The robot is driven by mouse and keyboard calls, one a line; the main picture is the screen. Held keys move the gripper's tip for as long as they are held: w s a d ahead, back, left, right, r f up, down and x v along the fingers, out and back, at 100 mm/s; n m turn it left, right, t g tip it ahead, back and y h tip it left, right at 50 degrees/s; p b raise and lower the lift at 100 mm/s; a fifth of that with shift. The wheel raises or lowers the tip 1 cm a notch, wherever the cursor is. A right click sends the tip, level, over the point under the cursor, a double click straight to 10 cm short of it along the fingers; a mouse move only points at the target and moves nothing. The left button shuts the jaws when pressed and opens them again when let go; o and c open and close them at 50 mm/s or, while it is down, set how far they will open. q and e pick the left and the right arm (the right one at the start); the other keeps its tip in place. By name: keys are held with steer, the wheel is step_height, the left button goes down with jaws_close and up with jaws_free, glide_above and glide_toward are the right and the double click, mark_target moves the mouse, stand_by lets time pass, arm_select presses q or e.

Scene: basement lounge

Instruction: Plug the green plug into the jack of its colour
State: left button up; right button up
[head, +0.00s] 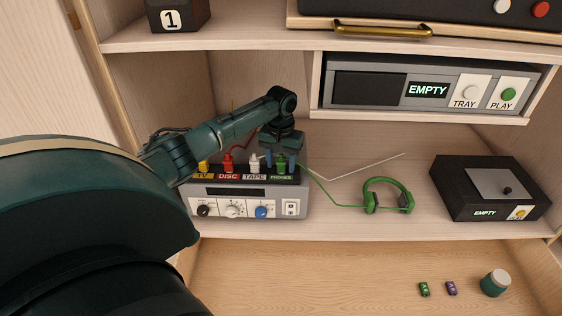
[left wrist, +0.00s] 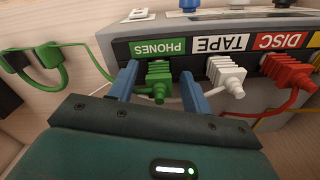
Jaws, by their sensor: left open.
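The green plug (head: 281,163) stands at the green PHONES label (head: 281,177) on top of the grey amplifier box (head: 245,207). In the left wrist view the green plug (left wrist: 159,80) sits against the panel right at that label. The jack itself is hidden under the plug. My left gripper (head: 280,158) is open, and its two blue fingers (left wrist: 159,88) stand on either side of the plug with small gaps. A green cord runs from the plug to the green headphones (head: 388,197). My right gripper is not in view.
Beside it stand a white plug (head: 254,162) at TAPE, a red plug (head: 227,163) at DISC and a yellow plug (head: 203,167). A black box (head: 490,190) stands at the right of the shelf. A grey player (head: 425,85) hangs above.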

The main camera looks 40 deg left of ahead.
mark_target(281, 160)
arm_select(q)
step_height(281, 160, up, 8)
steer(key=shift+f+p, duration=0.1)
steer(key=shift+p, duration=0.35)
